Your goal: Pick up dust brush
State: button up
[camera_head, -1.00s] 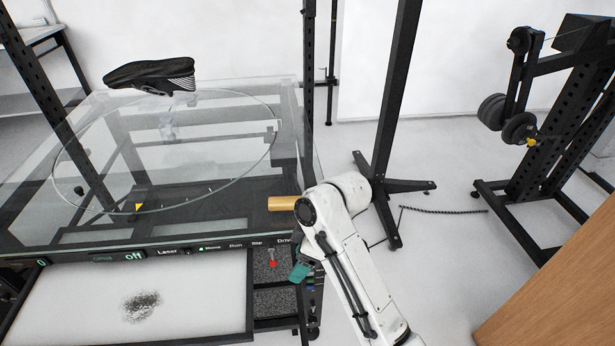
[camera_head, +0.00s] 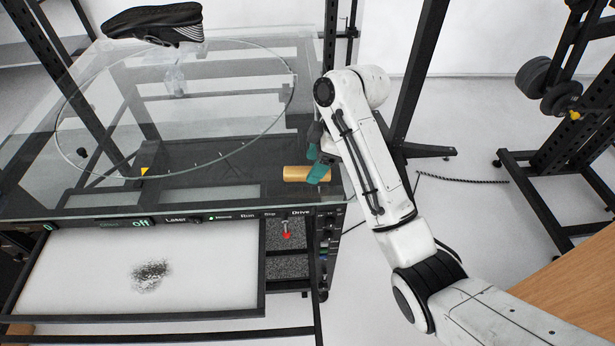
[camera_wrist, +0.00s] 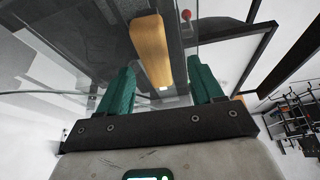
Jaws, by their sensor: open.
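The dust brush (camera_head: 300,173) shows as a wooden block at the front right corner of the glass-topped turntable; its bristles cannot be made out. My gripper (camera_head: 319,166) is at the brush's right end in the head view, with teal fingers partly hidden by my arm. In the wrist view, the wooden brush (camera_wrist: 150,48) extends from the top edge down between the two spread green fingers of my gripper (camera_wrist: 161,68). The gripper is open and empty. Whether a finger touches the brush cannot be told.
A black shoe (camera_head: 153,24) is at the back left of the turntable (camera_head: 225,67). A white tray (camera_head: 90,250) with dark grit juts out at the front, beside a red-knobbed control (camera_head: 286,233). A black post (camera_head: 413,90) stands to the right, and a wooden surface (camera_head: 580,300) is at lower right.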

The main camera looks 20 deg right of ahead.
aim_at(309, 170)
jog(key=shift+x, duration=2.5)
jog(key=shift+w+d+f, duration=0.1)
jog(key=shift+w+d, duration=0.05)
jog(key=c, duration=1.1)
